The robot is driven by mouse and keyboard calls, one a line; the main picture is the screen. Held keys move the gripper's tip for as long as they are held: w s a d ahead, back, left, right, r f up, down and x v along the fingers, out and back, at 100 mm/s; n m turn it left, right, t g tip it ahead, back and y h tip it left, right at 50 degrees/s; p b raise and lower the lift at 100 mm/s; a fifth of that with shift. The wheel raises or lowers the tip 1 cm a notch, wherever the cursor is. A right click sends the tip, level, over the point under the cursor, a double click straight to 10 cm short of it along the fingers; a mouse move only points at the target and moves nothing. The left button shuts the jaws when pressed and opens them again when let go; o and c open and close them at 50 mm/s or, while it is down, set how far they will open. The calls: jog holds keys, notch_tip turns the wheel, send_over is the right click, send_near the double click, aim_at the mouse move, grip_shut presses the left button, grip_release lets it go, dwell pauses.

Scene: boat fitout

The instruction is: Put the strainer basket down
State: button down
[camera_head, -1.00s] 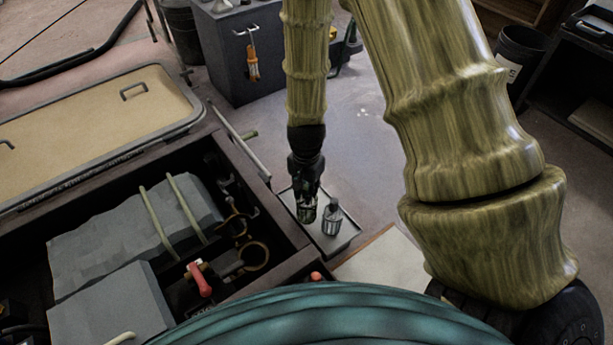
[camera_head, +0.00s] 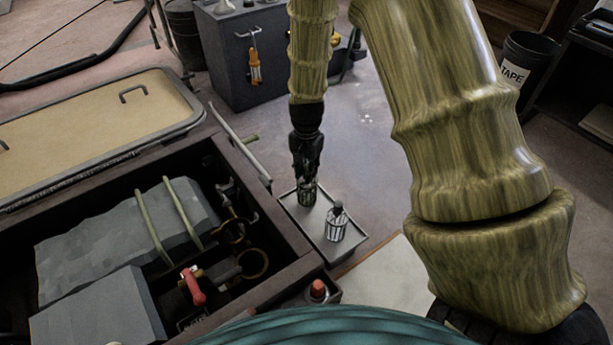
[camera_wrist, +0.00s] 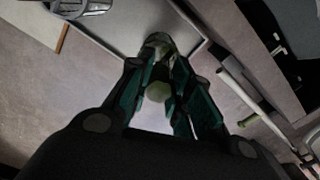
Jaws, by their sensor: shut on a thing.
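My gripper (camera_head: 307,181) is shut on a dark, greenish cylindrical strainer basket (camera_head: 307,196), held upright at the far-left part of a grey tray (camera_head: 311,226). I cannot tell whether its bottom touches the tray. A second, cleaner-looking basket (camera_head: 335,229), silver with a dark knob, stands upright on the tray to the right, apart from the held one. In the wrist view, a pale round knob (camera_wrist: 158,91) shows between my fingers, with part of the held basket (camera_wrist: 158,42) beyond. The second basket (camera_wrist: 84,8) is cut off at the top left.
An open dark hatch (camera_head: 290,235) lies left of the tray, with grey blocks, a red-handled valve (camera_head: 194,286) and rings inside. A metal rod (camera_head: 240,147) runs near the tray's far-left corner. A pale board (camera_head: 385,275) lies right of the tray. Bare floor lies beyond.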

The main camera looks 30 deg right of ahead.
jog(key=shift+f, duration=0.7)
jog(key=shift+r, duration=0.1)
jog(key=c, duration=1.3)
grip_release()
notch_tip(320, 180, up, 12)
jog(key=p, duration=0.7)
